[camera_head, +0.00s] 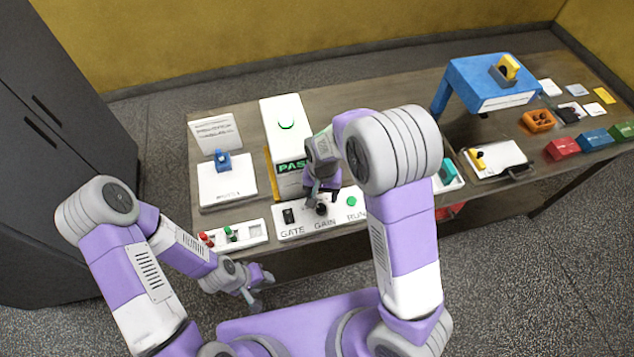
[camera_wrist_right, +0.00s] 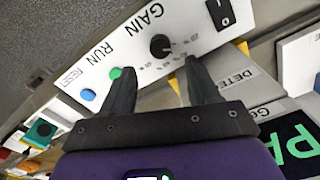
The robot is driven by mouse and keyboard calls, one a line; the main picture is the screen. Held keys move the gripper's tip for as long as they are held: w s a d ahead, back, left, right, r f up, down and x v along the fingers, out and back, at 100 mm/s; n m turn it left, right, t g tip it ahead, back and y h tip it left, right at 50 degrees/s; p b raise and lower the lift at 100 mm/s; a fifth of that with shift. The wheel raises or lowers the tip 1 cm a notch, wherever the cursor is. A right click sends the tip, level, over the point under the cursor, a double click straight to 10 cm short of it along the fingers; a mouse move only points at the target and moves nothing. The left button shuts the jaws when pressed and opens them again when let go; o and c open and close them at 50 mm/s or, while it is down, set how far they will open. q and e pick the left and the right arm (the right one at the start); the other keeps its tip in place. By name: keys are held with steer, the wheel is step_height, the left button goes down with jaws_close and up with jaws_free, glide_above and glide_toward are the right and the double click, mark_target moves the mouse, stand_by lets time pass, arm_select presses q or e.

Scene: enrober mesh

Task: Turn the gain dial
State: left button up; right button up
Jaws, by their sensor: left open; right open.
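The gain dial (camera_head: 321,209) is a black round knob on a white control panel (camera_head: 290,234), above the word GAIN. In the right wrist view the dial (camera_wrist_right: 160,46) shows clearly, with small scale marks around it. My right gripper (camera_head: 320,196) is over the panel, just behind the dial; in its wrist view the open fingers (camera_wrist_right: 156,72) point toward the dial, which lies beyond and between the tips. They appear apart from it. My left gripper (camera_head: 261,290) is open and empty, low in front of the table.
Beside the dial are a black GATE switch (camera_head: 288,216) and a green RUN button (camera_head: 351,202); a blue RESET button (camera_wrist_right: 88,95) shows in the wrist view. A box with a PASS display (camera_head: 285,135) stands behind. A tray with red and green pegs (camera_head: 232,234) lies left.

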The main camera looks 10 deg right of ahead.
mark_target(321, 207)
steer(key=shift+w+f, duration=0.15)
steer(key=shift+w, duration=0.4)
steer(key=f, duration=0.1)
steer(key=s+f, duration=0.1)
steer(key=f, duration=0.1)
steer(key=shift+s+f, duration=0.2)
steer(key=shift+s, duration=0.15)
steer(key=f, duration=0.3)
steer(key=shift+w, duration=0.4)
steer(key=shift+s+f, duration=0.1)
arm_select(q)
steer(key=shift+s+f, duration=0.1)
steer(key=shift+f, duration=0.05)
arm_select(e)
steer(key=shift+s, duration=0.1)
